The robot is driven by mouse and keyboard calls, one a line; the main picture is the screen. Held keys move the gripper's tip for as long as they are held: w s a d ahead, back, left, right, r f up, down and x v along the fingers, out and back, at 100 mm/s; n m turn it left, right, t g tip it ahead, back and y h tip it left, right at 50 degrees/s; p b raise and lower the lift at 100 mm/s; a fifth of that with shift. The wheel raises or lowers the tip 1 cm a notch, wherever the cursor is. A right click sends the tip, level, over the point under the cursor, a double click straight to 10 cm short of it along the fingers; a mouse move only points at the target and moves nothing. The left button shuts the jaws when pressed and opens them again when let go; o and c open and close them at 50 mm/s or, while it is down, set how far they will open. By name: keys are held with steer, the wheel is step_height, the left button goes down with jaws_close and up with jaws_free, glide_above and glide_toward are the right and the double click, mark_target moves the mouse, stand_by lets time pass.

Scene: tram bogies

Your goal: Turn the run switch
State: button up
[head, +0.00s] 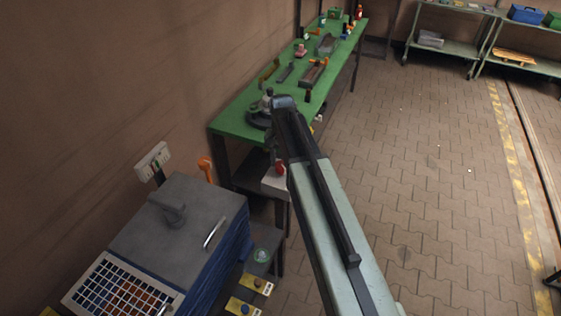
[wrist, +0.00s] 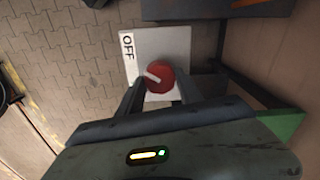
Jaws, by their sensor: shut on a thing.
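The run switch is a round red knob (wrist: 161,80) on a pale square plate (wrist: 175,46). A white bar on the knob points to the upper left in the wrist view. An "OFF" label (wrist: 128,46) stands along the plate's left edge; no other label shows. My gripper (wrist: 161,88) has one finger on each side of the knob and is shut on it. In the head view the red knob (head: 280,169) and its pale box (head: 274,187) show just left of my arm, below the green bench. My fingers are hard to make out there.
The green workbench (head: 235,115) carries a vise and several tools along the left wall. A grey-topped blue block (head: 165,225) and a white grid (head: 120,292) are at the lower left. Shelves (head: 445,47) stand at the back right. The paved floor (head: 420,160) right of my arm is open.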

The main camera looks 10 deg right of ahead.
mark_target(281, 164)
steer(key=shift+w+m, duration=0.15)
steer(key=shift+m, duration=0.45)
steer(key=o, duration=1.4)
steer(key=shift+c, duration=0.2)
step_height(281, 164, up, 8)
steer(key=p, duration=0.8)
steer(key=shift+f, duration=0.1)
